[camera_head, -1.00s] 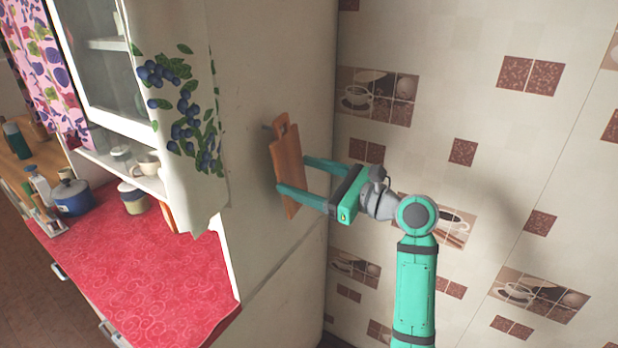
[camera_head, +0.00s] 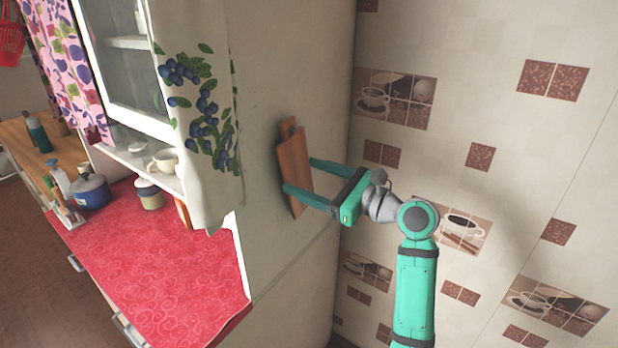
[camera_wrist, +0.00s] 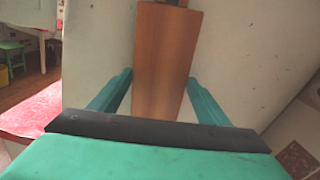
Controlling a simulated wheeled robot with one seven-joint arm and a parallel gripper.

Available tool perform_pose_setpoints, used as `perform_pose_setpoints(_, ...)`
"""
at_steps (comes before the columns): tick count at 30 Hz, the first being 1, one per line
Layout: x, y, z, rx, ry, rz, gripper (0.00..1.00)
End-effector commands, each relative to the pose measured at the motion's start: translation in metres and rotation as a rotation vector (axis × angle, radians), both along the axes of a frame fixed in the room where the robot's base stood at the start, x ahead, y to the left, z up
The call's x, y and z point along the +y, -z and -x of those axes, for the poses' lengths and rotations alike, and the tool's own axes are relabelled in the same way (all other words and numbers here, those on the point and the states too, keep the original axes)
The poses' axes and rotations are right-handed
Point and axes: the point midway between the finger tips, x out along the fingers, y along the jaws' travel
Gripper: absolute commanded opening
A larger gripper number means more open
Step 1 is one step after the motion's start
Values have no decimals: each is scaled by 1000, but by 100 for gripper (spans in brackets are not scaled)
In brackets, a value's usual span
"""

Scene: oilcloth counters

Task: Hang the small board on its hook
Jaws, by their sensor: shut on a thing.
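The small board (camera_head: 295,172) is a brown wooden cutting board with a narrow handle at its top. It is upright and slightly tilted, close against the pale side of the tall cabinet (camera_head: 300,70). My gripper (camera_head: 300,174) is shut on the board, one finger on each side edge. In the wrist view the board (camera_wrist: 165,60) stands between the two green fingers (camera_wrist: 158,95), with its top end at the upper edge of the picture. The hook cannot be made out now; the handle's top covers that spot. I cannot tell whether the board touches the cabinet.
A red-covered counter (camera_head: 150,260) lies left of the cabinet, with a blue pot (camera_head: 91,192) and a lidded jar (camera_head: 149,194) on it. A blueberry-print curtain (camera_head: 205,120) hangs beside the panel. The tiled wall (camera_head: 450,80) is at the right.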

Motion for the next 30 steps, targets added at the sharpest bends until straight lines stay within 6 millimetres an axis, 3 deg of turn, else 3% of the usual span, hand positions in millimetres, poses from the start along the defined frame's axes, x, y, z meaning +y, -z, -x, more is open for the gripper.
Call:
perform_pose_setpoints(9, 0, 0, 0, -1, 0, -1, 44)
perform_pose_setpoints(10, 0, 0, 0, -1, 0, -1, 77)
perform_pose_setpoints(12, 0, 0, 0, -1, 0, -1, 92)
perform_pose_setpoints(23, -2, 0, 1, 0, 0, 0, 92)
perform_pose_setpoints(30, -27, 0, 18, 0, 3, -1, 92)
